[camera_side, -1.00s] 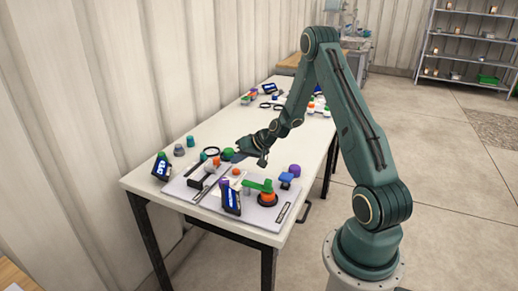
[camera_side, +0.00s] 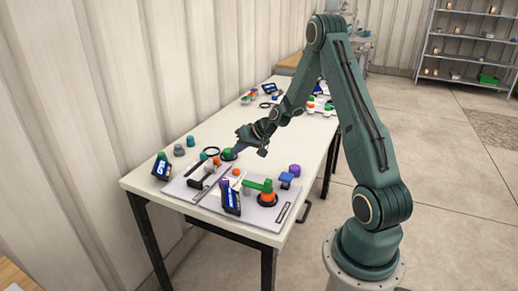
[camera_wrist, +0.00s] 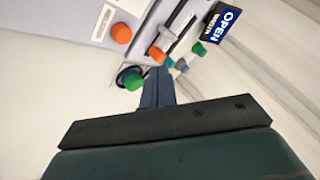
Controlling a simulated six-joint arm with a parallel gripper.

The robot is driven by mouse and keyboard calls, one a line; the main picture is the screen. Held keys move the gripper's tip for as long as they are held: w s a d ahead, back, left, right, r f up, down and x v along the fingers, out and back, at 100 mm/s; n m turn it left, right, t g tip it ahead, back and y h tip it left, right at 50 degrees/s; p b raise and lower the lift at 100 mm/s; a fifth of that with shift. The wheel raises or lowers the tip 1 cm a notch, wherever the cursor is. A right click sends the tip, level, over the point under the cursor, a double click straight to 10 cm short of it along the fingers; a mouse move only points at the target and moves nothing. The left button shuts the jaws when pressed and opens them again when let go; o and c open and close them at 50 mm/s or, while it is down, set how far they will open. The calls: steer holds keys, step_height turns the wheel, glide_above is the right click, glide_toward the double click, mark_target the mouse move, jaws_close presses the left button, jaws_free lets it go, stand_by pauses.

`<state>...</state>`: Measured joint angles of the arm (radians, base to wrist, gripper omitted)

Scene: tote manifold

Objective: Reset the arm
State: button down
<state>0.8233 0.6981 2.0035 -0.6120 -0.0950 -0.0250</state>
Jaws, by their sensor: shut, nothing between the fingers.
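My gripper (camera_side: 238,149) is above the white table (camera_side: 165,153), behind the grey board (camera_side: 178,187) with the manifold parts. In the wrist view its fingers (camera_wrist: 157,88) are together with nothing between them. The fingertips appear near a green knob (camera_wrist: 133,82) in the wrist view; I cannot tell the gap. An orange knob (camera_wrist: 121,33) is on the board, with another orange one beside a dark bar. A green handle on an orange valve (camera_side: 267,198) stands at the board's front right.
Dark sign blocks stand by the board (camera_side: 161,167) and on it (camera_side: 231,202). Loose caps lie at the table's left, and a purple cap (camera_side: 295,170) at the right. More parts (camera_side: 268,88) lie at the far end. The wall runs close along the table's left.

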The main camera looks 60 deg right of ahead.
steer(key=shift+a+r, duration=0.1)
steer(key=s+a+r+n+g, duration=0.1)
steer(key=s+a+r+n, duration=0.2)
steer(key=a+r, duration=0.55)
steer(key=s+a+r+n+g, duration=0.2)
steer(key=s+a+r, duration=0.2)
steer(key=a+r, duration=0.45)
steer(key=s+a+r+n, duration=0.1)
steer(key=s+a, duration=0.2)
steer(key=s, duration=0.3)
steer(key=s+a+r+n, duration=0.1)
steer(key=s+a+r, duration=0.1)
steer(key=s, duration=0.5)
steer(key=s+a+r+h, duration=0.1)
steer(key=s+a+r, duration=0.1)
steer(key=s+a, duration=0.2)
steer(key=shift+s+a+n+g, duration=0.15)
steer(key=shift+s+n+g, duration=0.2)
steer(key=shift+s, duration=1.25)
